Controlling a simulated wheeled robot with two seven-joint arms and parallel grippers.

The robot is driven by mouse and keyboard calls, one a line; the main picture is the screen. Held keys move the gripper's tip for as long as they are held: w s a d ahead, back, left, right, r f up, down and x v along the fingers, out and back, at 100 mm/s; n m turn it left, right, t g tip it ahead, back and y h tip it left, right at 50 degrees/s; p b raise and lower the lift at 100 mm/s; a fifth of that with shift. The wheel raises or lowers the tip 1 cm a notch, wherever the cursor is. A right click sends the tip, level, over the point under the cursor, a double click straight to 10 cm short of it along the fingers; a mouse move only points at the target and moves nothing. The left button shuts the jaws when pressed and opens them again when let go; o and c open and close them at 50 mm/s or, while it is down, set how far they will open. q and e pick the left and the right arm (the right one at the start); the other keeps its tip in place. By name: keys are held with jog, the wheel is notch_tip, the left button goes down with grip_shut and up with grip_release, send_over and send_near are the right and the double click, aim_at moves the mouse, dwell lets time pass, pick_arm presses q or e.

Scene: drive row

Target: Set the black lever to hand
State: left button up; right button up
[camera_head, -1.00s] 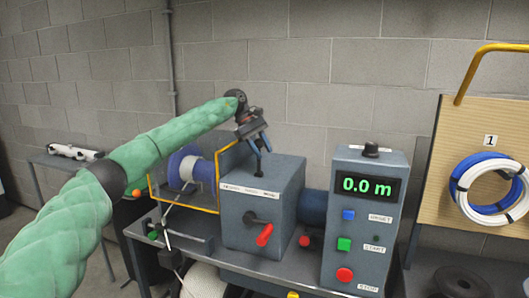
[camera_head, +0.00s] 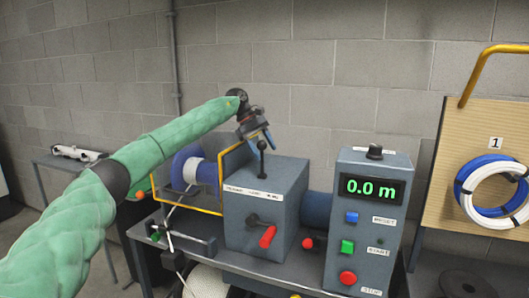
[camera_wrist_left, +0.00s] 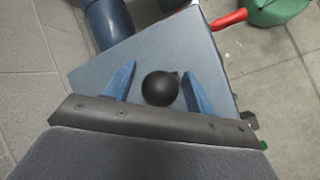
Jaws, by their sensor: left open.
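The black lever (camera_head: 262,158) stands on top of a grey-blue box (camera_head: 240,215), with a round black knob at its upper end. A label strip with small text runs along the box's top front edge. My left gripper (camera_head: 259,139) is above the box, at the lever's knob, with its blue fingers pointing down. In the left wrist view the black knob (camera_wrist_left: 160,88) shows between the two open fingers (camera_wrist_left: 155,85), with a gap on either side. The lever's shaft is hidden under the knob there. My right gripper is not in view.
A red-handled crank (camera_head: 267,236) is on the box's front. A control panel (camera_head: 340,215) reading 0.0 m stands to the right. A yellow-framed guard (camera_head: 190,207) and blue-white spool (camera_head: 188,170) are at the left. Coils (camera_head: 490,185) hang on a board at the right.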

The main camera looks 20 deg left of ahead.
pick_arm(q)
jog(key=b+v, duration=0.1)
jog(key=v, duration=0.5)
jog(key=shift+a+r, duration=0.2)
jog(key=shift+r, duration=0.05)
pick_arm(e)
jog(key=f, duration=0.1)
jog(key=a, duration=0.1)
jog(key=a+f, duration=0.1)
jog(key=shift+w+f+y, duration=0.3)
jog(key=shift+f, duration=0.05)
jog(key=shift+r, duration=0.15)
